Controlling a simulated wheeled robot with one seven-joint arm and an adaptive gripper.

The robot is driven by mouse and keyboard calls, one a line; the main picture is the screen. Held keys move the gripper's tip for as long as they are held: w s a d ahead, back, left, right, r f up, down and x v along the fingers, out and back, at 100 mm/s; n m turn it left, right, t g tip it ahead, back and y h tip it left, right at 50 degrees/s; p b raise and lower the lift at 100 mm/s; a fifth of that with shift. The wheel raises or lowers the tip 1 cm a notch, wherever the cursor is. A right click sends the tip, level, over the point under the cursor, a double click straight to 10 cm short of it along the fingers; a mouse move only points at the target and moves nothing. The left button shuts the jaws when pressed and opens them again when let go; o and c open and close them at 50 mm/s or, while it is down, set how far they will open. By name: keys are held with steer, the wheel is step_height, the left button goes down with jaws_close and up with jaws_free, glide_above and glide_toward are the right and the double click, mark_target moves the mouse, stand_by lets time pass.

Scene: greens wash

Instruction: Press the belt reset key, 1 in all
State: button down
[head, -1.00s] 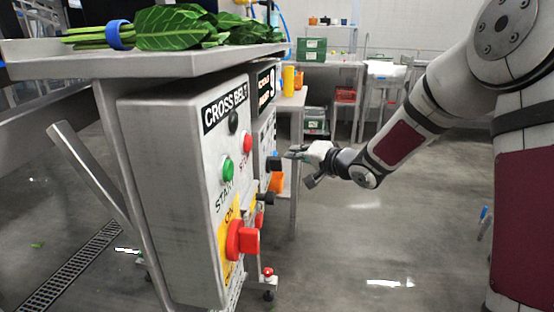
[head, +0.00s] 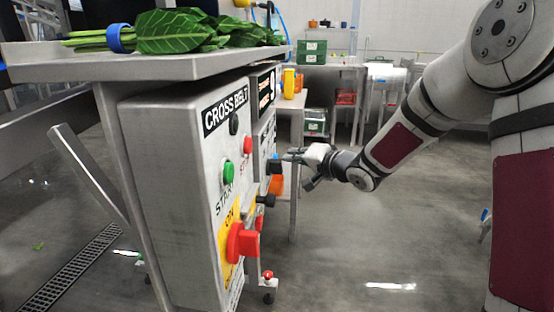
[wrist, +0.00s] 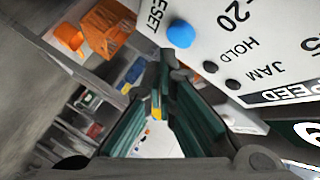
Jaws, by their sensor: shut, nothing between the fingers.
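The blue round key (wrist: 180,34) sits on the white panel face beside the lettering RESET in the wrist view. In the wrist view the fingertips (wrist: 167,58) meet just below and left of the blue key. I cannot tell whether they touch it; a small gap seems to show.
Two small black buttons (wrist: 232,84) lie near HOLD and JAM on the same panel. The nearer CROSS BELT box (head: 175,190) has a green START button (head: 228,172), a red button (head: 247,145) and a red rotary handle (head: 243,242). Leafy greens (head: 175,30) lie above. Floor to the right is clear.

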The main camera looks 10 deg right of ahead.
steer(key=shift+a, duration=0.1)
stand_by(0.5)
steer(key=shift+w+a+p, duration=0.15)
steer(key=shift+a+p, duration=0.15)
steer(key=shift+a, duration=0.05)
steer(key=shift+w+a, duration=0.15)
steer(key=shift+a, duration=0.35)
stand_by(0.9)
steer(key=shift+d, duration=0.15)
steer(key=shift+s+d+p, duration=0.3)
steer(key=shift+d+p, duration=0.45)
steer(key=shift+p, duration=0.05)
steer(key=shift+s+d+p, duration=0.25)
steer(key=shift+d+p, duration=0.3)
steer(key=shift+d, duration=0.25)
steer(key=shift+s+d+p, duration=0.25)
steer(key=shift+d+p, duration=0.35)
steer(key=shift+d, duration=0.15)
steer(key=shift+s+d+p, duration=0.25)
steer(key=shift+d+p, duration=0.3)
steer(key=shift+d, duration=0.25)
